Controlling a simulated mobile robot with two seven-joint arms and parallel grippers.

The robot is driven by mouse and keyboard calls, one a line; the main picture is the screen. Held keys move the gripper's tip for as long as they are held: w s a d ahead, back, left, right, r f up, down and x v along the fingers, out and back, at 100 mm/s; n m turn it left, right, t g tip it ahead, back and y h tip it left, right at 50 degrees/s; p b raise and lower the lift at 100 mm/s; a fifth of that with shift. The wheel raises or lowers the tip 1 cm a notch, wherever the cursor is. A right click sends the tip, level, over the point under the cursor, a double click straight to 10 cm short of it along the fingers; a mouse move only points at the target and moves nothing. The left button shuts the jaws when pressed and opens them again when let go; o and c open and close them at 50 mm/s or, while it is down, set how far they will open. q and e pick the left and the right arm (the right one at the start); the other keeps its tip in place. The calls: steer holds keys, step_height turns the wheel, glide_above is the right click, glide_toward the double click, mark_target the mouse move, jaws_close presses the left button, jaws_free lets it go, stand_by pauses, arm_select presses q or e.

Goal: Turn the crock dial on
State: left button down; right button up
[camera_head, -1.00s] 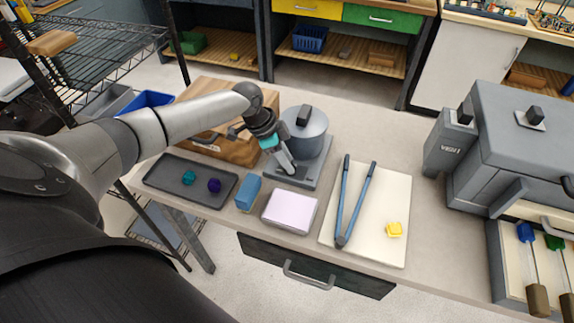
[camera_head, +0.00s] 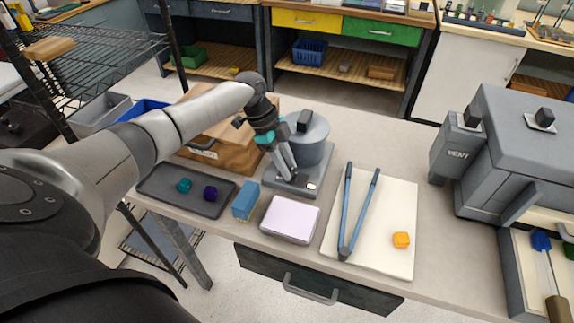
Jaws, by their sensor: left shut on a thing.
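The crock (camera_head: 306,138) is a grey lidded pot with a black knob, standing on a flat grey base (camera_head: 318,178) on the table. My left gripper (camera_head: 289,175) reaches down in front of the pot to the front part of the base. Its fingers are shut on the dial there, which they largely hide. A small bright white spot (camera_head: 312,186) shows on the base just right of the fingertips. My right gripper is out of view.
A wooden box (camera_head: 228,150) stands close behind my left gripper. A dark tray (camera_head: 160,190), a blue block (camera_head: 245,202) and a pale lilac slab (camera_head: 290,219) lie in front. Blue tongs (camera_head: 357,215) rest on a white board (camera_head: 400,200). A grey vented unit (camera_head: 520,150) stands right.

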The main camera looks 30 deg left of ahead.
arm_select(q)
steer(key=c, duration=0.6)
jaws_free()
steer(key=shift+o, duration=0.2)
